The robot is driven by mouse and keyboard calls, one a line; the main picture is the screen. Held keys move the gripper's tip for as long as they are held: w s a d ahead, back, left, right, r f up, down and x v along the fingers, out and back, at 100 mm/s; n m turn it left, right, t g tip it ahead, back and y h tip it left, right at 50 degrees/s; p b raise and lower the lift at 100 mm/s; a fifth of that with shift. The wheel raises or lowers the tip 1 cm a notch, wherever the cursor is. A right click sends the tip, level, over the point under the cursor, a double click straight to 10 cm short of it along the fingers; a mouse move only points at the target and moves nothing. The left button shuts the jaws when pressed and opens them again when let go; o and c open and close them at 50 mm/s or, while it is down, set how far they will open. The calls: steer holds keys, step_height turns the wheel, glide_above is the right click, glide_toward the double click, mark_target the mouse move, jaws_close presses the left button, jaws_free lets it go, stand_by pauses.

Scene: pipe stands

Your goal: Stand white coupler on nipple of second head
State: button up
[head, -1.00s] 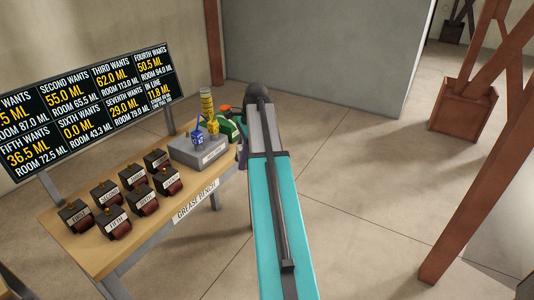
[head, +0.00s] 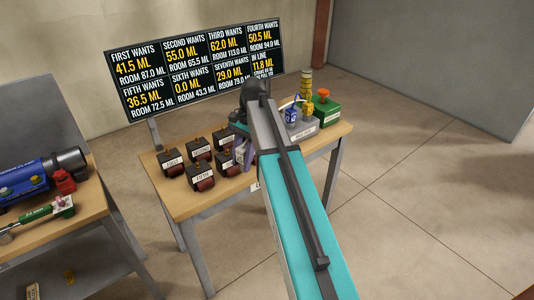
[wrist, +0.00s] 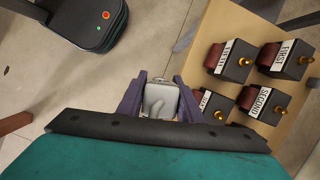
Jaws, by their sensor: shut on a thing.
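My gripper (wrist: 160,104) has purple fingers shut on the white coupler (wrist: 160,97), seen between them in the wrist view. The second head (wrist: 262,102) is a black block with a dark red side, a white SECOND label and a brass nipple. It stands right of my gripper in the wrist view, apart from the coupler. In the head view the second head (head: 198,149) is in the back row, left of my arm's end.
The first head (wrist: 285,58) and fifth head (wrist: 228,60) stand close by on the grease bench (head: 190,206). Another bench (head: 85,215) stands left.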

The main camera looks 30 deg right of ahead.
steer(key=a+n, duration=0.2)
steer(key=a, duration=0.6)
steer(key=shift+s+a+f+n+g, duration=0.15)
steer(key=shift+f+n+g, duration=0.15)
steer(key=shift+n, duration=0.1)
steer(key=shift+s, duration=0.1)
